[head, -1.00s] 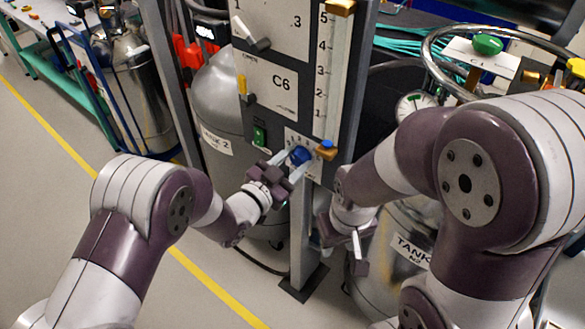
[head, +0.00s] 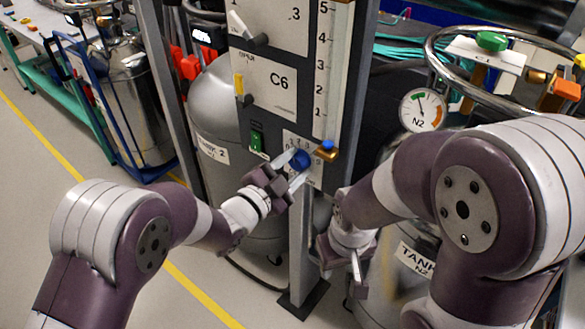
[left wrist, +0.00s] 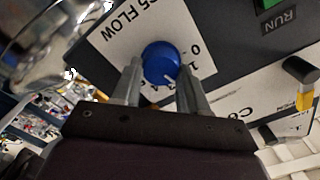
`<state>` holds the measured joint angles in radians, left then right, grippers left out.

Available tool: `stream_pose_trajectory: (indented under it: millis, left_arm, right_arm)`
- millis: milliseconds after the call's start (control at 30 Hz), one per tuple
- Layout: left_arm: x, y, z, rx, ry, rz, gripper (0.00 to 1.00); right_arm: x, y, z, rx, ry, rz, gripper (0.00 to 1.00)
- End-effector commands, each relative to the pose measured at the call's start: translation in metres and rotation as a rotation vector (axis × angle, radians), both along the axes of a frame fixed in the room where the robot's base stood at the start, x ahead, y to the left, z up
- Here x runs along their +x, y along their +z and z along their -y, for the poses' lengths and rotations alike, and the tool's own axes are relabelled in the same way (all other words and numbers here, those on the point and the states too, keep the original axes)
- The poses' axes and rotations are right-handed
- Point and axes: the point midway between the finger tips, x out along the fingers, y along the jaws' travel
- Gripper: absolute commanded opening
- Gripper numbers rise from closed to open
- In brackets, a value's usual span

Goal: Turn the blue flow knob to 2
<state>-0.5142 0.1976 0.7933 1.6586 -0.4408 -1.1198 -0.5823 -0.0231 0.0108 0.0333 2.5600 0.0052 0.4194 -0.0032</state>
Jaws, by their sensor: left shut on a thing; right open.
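The blue flow knob (head: 300,159) sits on a white scale plate low on the grey panel. It also shows in the left wrist view (left wrist: 160,62), under the printed words C5 FLOW. My left gripper (head: 294,168) is shut on the knob, one finger on each side, as the left wrist view (left wrist: 159,85) also shows. A white mark on the knob points toward its lower right edge there. A 0 is readable beside the knob; the other numbers are partly hidden or too small to read. My right gripper (head: 343,268) is open and empty, lower right of the panel post.
A green switch (head: 257,140), a yellow-handled lever (head: 241,88) and a white lever (head: 246,30) are on the panel. A brass fitting with a blue top (head: 327,150) is close right of the knob. A gauge (head: 422,110) and tanks stand around the post.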

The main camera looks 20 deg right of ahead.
Motion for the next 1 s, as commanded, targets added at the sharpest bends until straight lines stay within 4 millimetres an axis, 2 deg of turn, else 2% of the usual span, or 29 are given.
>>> stream_pose_trajectory:
  millis: [333,367,400,433,767,867,1000]
  left_arm:
    - [0.000,-0.001,0.000,0.002,0.000,-0.002,0.13]
    - [0.000,-0.001,0.000,0.002,0.000,-0.002,0.53]
    - [0.000,-0.001,0.000,0.002,0.000,-0.002,0.66]
    - [0.000,-0.001,0.000,0.002,0.000,-0.002,0.69]
    - [-0.003,0.000,-0.005,0.001,0.001,0.000,0.69]
    - [-0.014,0.000,-0.020,0.001,0.003,-0.001,0.69]
    - [-0.038,0.000,-0.051,0.002,0.004,0.000,0.69]
  right_arm:
    - [0.000,0.000,0.000,0.000,0.000,0.000,0.43]
    - [0.000,0.000,0.000,0.000,0.000,0.000,0.43]
    - [0.000,0.000,0.000,0.000,0.000,0.000,0.43]
    - [0.000,0.000,0.000,0.000,0.000,0.000,0.43]
    - [0.000,0.000,0.000,0.000,0.000,0.000,0.43]
    - [0.000,-0.001,0.000,0.000,0.000,0.000,0.43]
    - [0.000,-0.001,0.000,0.000,0.000,0.000,0.43]
